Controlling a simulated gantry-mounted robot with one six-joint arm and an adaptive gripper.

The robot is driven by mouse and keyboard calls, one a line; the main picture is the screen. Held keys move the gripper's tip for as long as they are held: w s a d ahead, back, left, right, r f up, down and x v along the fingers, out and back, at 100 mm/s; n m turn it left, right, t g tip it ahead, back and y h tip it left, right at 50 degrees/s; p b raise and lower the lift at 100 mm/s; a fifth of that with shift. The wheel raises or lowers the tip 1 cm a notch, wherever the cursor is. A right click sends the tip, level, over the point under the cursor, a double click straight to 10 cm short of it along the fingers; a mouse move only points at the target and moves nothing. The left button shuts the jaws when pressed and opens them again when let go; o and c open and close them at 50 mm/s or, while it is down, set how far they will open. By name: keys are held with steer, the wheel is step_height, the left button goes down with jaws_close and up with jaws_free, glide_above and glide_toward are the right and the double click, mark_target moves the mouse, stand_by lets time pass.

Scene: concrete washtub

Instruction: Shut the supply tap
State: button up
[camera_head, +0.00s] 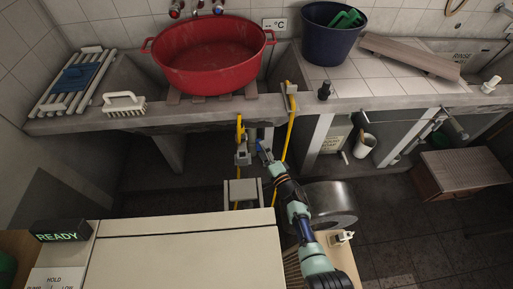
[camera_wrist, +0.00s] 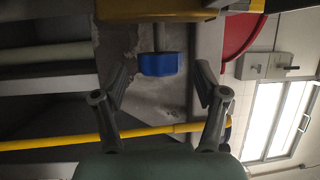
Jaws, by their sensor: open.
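The tap's grey valve body (camera_head: 242,155) sits under the washtub's front edge, with a yellow upright part (camera_head: 240,131) above it. A small blue piece (camera_head: 260,146) shows right of the valve, at the end of my gripper (camera_head: 268,157). In the wrist view, a blue block (camera_wrist: 160,64) on a thin dark stem hangs from a yellow part (camera_wrist: 150,10). My gripper (camera_wrist: 162,76) is open, its fingers on either side of the block with gaps visible. Whether the fingertips are level with the block is hard to tell.
A yellow pipe (camera_head: 290,120) runs down just right of my gripper; it also crosses below the fingers in the wrist view (camera_wrist: 70,140). A metal drum (camera_head: 331,204) and a pale cabinet top (camera_head: 180,260) stand nearby. A red basin (camera_head: 208,60) sits above.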

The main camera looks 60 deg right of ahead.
mark_target(255, 145)
steer(key=b+x, duration=0.1)
steer(key=x, duration=0.1)
steer(key=shift+w+d+f, duration=0.15)
steer(key=shift+w+d, duration=0.05)
steer(key=shift+w, duration=0.1)
steer(key=shift+w+d+r, duration=0.15)
steer(key=shift+w+r, duration=0.05)
steer(key=shift+c, duration=0.3)
